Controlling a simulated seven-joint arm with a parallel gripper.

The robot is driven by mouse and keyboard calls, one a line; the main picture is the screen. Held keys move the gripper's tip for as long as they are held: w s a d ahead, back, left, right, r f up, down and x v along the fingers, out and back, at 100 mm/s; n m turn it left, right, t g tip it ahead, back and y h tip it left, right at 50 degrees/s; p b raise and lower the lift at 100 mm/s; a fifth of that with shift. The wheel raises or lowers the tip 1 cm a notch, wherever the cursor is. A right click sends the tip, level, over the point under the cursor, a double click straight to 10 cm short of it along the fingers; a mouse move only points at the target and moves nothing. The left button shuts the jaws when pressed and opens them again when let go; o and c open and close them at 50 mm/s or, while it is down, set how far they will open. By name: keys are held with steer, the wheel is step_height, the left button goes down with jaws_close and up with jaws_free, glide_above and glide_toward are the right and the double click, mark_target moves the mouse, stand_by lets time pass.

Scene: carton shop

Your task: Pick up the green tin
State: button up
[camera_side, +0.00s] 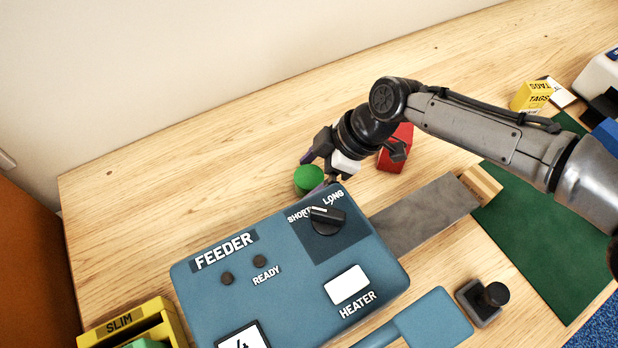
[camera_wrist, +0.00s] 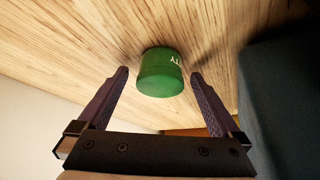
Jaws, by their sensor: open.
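The green tin (camera_side: 309,179) stands on the wooden table just behind the blue feeder in the side view. In the wrist view the green tin (camera_wrist: 160,74) lies ahead of and between the two fingers, with pale lettering on it. My gripper (camera_side: 318,172) is open at the tin, one purple finger by its upper left and the other by its lower right. In the wrist view my gripper (camera_wrist: 160,83) shows both fingers spread, with visible gaps to the tin on each side. The side view does not show clearly how far the fingertips reach past the tin.
The blue feeder (camera_side: 210,290) with its knob (camera_side: 326,218) is close in front of the tin. A red block (camera_side: 395,150) stands to the right behind my gripper. A grey strip (camera_side: 425,212) and a green mat (camera_side: 545,225) lie farther right. The table left of the tin is clear.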

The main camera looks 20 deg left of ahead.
steer(key=c, duration=1.5)
